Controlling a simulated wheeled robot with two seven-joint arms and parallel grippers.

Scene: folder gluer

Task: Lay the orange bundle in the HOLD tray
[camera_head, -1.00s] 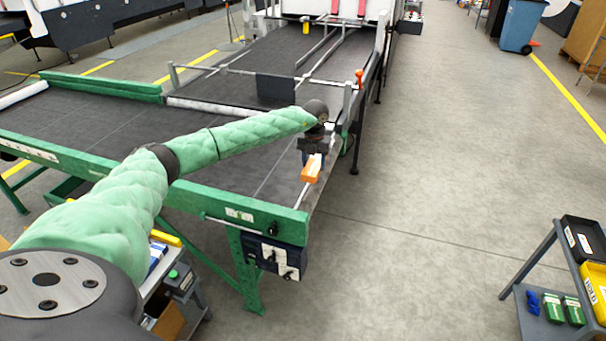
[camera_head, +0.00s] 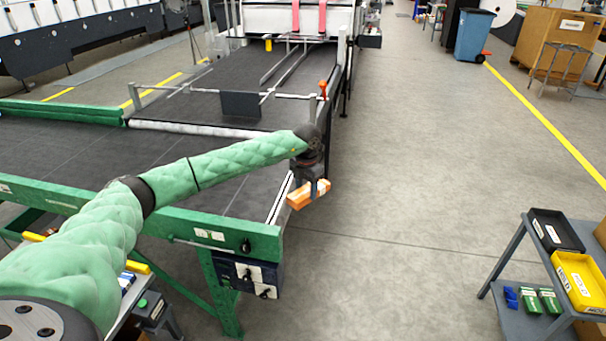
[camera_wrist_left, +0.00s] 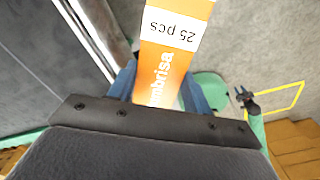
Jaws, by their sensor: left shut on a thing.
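My left gripper (camera_head: 309,188) is shut on the orange bundle (camera_head: 296,197) and holds it beside the conveyor's right edge, with floor beyond it. In the left wrist view the bundle (camera_wrist_left: 170,65) sits between the blue fingers, with a white "25 pcs" band and white print. A black tray (camera_head: 541,231) and a yellow tray (camera_head: 577,300) stand on the cart at the right, far from the gripper. A small dark gripper (camera_wrist_left: 244,95) on a green arm, seemingly my right, shows in the left wrist view.
The dark conveyor (camera_head: 110,150) with its green frame fills the left. The grey cart (camera_head: 511,262) has blue and green items on its lower shelf. Clear floor (camera_head: 410,200) lies between conveyor and cart. A blue bin (camera_head: 475,36) stands far back.

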